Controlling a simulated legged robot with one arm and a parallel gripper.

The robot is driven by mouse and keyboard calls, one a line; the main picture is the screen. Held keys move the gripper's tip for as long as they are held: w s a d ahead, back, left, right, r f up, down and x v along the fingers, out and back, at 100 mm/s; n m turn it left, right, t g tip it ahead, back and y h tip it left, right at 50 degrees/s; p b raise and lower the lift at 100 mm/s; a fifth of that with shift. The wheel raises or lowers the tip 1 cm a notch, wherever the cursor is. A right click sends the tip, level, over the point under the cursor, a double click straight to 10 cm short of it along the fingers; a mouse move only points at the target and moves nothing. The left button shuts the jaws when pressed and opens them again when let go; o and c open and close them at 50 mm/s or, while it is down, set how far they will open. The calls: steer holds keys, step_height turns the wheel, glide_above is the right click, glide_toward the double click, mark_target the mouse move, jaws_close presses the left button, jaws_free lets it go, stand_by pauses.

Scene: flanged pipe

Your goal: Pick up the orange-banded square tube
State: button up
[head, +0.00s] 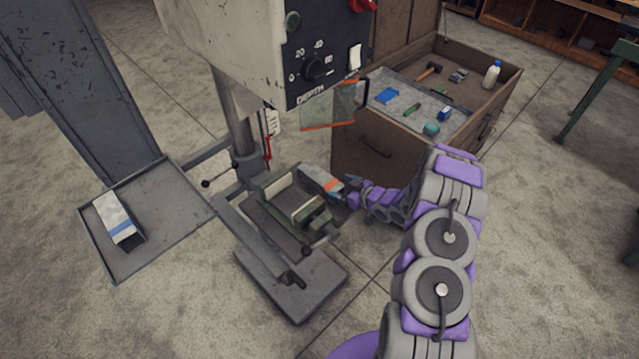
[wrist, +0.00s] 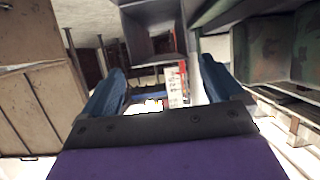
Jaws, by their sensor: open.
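The orange-banded square tube (head: 318,180) is pale grey with an orange band near its right end. In the head view it lies beside the green vise (head: 290,200) on the drill press table. My gripper (head: 350,184) is just right of the tube's banded end. In the wrist view my gripper (wrist: 160,82) has its two blue fingers apart with nothing held between them. A hollow grey square end (wrist: 152,45), which looks like the tube's, is ahead at top centre. Its orange band is not visible there. I cannot tell the exact gap to the fingers.
A blue-banded square tube (head: 118,221) lies on a grey tray (head: 165,240) at left. The drill press head (head: 270,45) overhangs the vise. A wooden cabinet (head: 375,165) with an open top of tools stands behind my gripper. Open floor lies at lower left.

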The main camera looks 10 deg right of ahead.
mark_target(333, 186)
steer(key=shift+x, duration=0.8)
steer(key=shift+w+f, duration=0.2)
steer(key=shift+f, duration=0.05)
steer(key=b+x, duration=0.1)
steer(key=x, duration=0.3)
steer(key=shift+s+a+f+b, duration=0.15)
steer(key=shift+s+b, duration=0.1)
steer(key=shift+b, duration=0.1)
steer(key=shift+w+a, duration=0.25)
steer(key=shift+a, duration=0.15)
steer(key=shift+d, duration=0.1)
steer(key=shift+c, duration=0.2)
